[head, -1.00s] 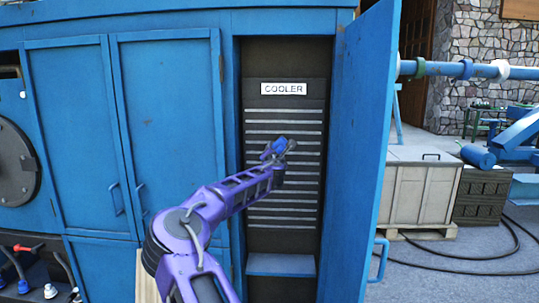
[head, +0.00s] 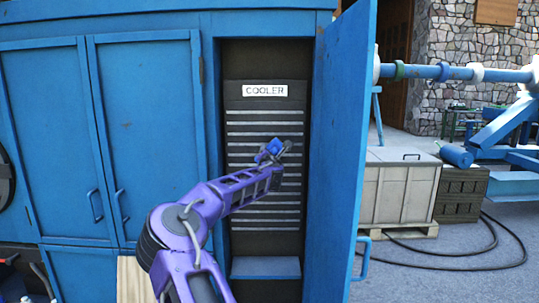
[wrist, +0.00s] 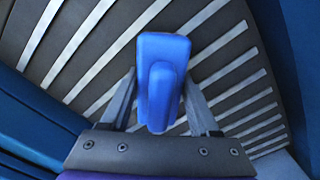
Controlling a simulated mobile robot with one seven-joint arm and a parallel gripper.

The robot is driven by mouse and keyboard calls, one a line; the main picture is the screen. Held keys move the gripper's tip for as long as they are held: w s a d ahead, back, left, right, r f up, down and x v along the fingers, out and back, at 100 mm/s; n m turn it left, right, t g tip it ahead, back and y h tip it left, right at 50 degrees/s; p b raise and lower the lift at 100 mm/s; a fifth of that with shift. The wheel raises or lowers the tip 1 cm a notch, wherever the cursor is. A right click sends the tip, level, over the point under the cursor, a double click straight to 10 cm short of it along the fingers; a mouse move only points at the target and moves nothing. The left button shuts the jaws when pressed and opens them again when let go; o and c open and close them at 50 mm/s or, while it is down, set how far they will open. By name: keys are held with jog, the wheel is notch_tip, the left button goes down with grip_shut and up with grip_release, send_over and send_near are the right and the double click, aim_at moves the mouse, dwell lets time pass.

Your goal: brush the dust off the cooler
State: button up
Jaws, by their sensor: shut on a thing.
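The cooler (head: 265,190) is a dark panel with light horizontal slats and a white COOLER label, set inside an open blue cabinet bay. Its slats also fill the wrist view (wrist: 80,60), where they run slanted. My gripper (head: 274,152) is in front of the middle slats. It is shut on a blue brush (wrist: 163,62), whose blue back and handle face the wrist camera. Its bristles are hidden. I cannot tell whether the brush touches the slats. No dust can be made out clearly.
The open blue door (head: 342,150) stands at the right of the bay, with a handle low on its edge. Closed blue doors (head: 150,140) are on the left. A small blue ledge (head: 265,267) lies below the slats. A crate (head: 400,190) and black hose (head: 470,255) are farther right.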

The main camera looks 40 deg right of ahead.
aim_at(249, 150)
jog(key=shift+w+a, duration=0.75)
jog(key=shift+a, duration=0.25)
jog(key=shift+w+a, duration=0.8)
jog(key=shift+a, duration=0.2)
jog(key=shift+w+a, duration=0.75)
jog(key=shift+a, duration=0.25)
jog(key=shift+s, duration=0.1)
jog(key=shift+v, duration=2.9)
jog(key=shift+s, duration=0.1)
jog(key=shift+v, duration=1.45)
